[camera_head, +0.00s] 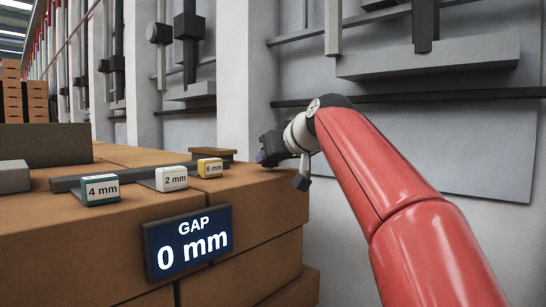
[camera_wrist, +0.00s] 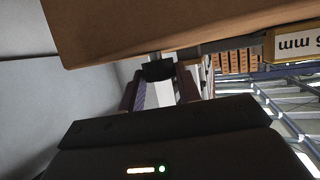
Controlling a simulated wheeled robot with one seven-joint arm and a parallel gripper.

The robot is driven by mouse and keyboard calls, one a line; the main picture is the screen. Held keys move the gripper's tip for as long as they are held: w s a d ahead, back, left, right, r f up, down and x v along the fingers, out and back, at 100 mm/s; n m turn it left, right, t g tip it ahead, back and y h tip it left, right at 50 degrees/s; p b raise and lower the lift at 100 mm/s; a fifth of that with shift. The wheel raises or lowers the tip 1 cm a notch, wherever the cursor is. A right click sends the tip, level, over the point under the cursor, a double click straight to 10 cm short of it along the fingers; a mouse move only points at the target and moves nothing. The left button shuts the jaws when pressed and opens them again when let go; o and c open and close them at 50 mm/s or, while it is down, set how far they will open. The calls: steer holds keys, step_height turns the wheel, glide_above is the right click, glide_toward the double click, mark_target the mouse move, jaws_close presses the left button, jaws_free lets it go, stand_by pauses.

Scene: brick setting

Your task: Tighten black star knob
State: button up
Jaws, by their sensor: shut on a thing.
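My gripper (camera_head: 264,156) is at the right end of the brick stack, with my red arm reaching in from the right. In the wrist view its two fingers (camera_wrist: 158,80) stand on either side of a small black piece, which looks like the black star knob (camera_wrist: 157,71). The gripper is shut on it. A short grey shaft shows just above the knob, near the brick's edge. The knob's star shape cannot be made out, and in the head view the gripper hides it. A blue display (camera_head: 188,242) on the brick front reads "GAP 0 mm".
A green 4 mm block (camera_head: 101,190), a white 2 mm block (camera_head: 171,179) and a yellow 6 mm block (camera_head: 210,168) stand along a dark bar on the bricks (camera_head: 60,240). A grey wall panel (camera_head: 440,150) is behind my arm. Grey blocks lie at the left.

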steer(key=shift+s+a+m+t+h+p, duration=0.15)
steer(key=shift+m+t+h+p, duration=0.15)
steer(key=shift+m+h, duration=0.45)
steer(key=shift+w+a+m+t+h+p, duration=0.15)
steer(key=shift+m+t+h+p, duration=0.15)
steer(key=shift+m+h, duration=0.4)
steer(key=shift+s+m+h, duration=0.1)
steer(key=shift+m+h, duration=0.65)
steer(key=shift+h, duration=0.2)
steer(key=o, duration=1)
steer(key=shift+c, duration=0.2)
steer(key=v, duration=0.7)
steer(key=shift+s+r+b, duration=0.1)
steer(key=shift+s+b, duration=0.3)
